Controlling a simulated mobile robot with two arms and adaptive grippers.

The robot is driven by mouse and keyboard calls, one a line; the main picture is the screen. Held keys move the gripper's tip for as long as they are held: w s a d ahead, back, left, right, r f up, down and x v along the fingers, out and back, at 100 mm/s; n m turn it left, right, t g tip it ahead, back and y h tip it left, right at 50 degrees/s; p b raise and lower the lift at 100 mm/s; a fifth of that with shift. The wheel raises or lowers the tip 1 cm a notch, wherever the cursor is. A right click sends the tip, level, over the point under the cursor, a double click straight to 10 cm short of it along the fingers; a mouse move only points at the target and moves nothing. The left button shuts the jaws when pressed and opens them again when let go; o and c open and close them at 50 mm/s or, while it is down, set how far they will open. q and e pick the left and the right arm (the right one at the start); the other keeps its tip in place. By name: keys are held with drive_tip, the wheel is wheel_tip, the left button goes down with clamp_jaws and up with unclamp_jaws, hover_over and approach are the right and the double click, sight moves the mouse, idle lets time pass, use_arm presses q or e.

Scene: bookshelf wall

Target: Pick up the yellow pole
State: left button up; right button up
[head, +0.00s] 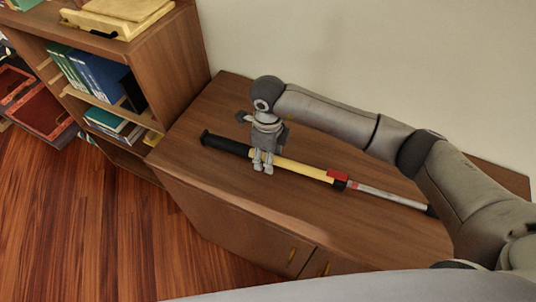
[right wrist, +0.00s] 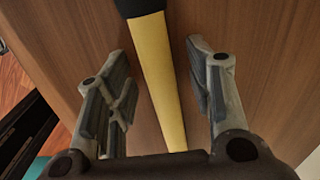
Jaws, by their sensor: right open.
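The yellow pole (head: 300,170) lies on the wooden cabinet top. It has a black grip at its left end, a red clamp near the middle and a thin silver section with a dark tip at the right. My right gripper (head: 263,168) points down at the yellow section, close to the black grip. In the right wrist view my right gripper (right wrist: 160,65) is open, and the yellow pole (right wrist: 158,75) runs between its two fingers, apart from both. I cannot tell how far down the fingers reach beside it. My left gripper is not in view.
The low wooden cabinet (head: 225,195) has free room in front of the pole. A wall (head: 380,60) rises behind it. A bookshelf (head: 170,65) with books and a yellow tray (head: 115,15) stands at the left. The wooden floor (head: 90,220) is at the lower left.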

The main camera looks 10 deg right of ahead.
clamp_jaws()
idle(0.3)
idle(0.3)
